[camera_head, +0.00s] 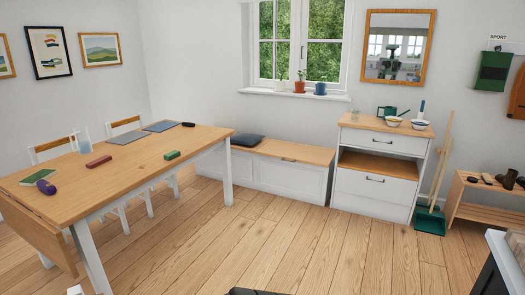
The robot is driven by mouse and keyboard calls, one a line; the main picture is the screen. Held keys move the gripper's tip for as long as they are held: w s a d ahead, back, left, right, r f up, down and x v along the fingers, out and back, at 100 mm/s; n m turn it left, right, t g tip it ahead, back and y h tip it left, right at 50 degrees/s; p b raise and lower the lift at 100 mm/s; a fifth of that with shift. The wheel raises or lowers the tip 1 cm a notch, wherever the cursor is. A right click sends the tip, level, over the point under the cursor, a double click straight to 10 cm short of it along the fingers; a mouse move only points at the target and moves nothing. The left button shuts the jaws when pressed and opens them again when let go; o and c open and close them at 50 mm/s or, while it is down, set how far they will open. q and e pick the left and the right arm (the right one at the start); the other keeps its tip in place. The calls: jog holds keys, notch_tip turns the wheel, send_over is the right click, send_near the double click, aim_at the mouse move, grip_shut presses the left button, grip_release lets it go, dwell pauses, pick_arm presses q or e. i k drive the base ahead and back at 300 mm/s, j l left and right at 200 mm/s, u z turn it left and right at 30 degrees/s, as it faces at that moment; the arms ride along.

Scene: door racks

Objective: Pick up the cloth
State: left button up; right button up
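I cannot make out a thing that is surely the cloth. A small flat green item (37,177) lies on the wooden table (125,165) at the left, and it is too small to tell whether it is cloth. A purple object (46,187) lies against its near side.
The table also bears a red block (98,162), a green block (172,155), a glass (84,146) and grey mats (160,126). A bench (270,180) with a dark cushion (247,141), a drawer cabinet (376,186) and a low rack (485,204) line the walls. The middle floor is clear.

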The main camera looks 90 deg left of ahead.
aim_at(172, 155)
jog(key=u, duration=3.5)
jog(key=i+l+z, duration=0.15)
jog(key=i+z, duration=0.2)
jog(key=i+l+z, duration=0.1)
jog(key=i+z, duration=0.25)
jog(key=i+l+z, duration=0.1)
jog(key=i, duration=0.9)
jog(key=i+j+u, duration=0.15)
jog(key=i+u, duration=0.6)
jog(key=i+l+u, duration=0.1)
jog(key=i+u, duration=0.25)
jog(key=i, duration=0.1)
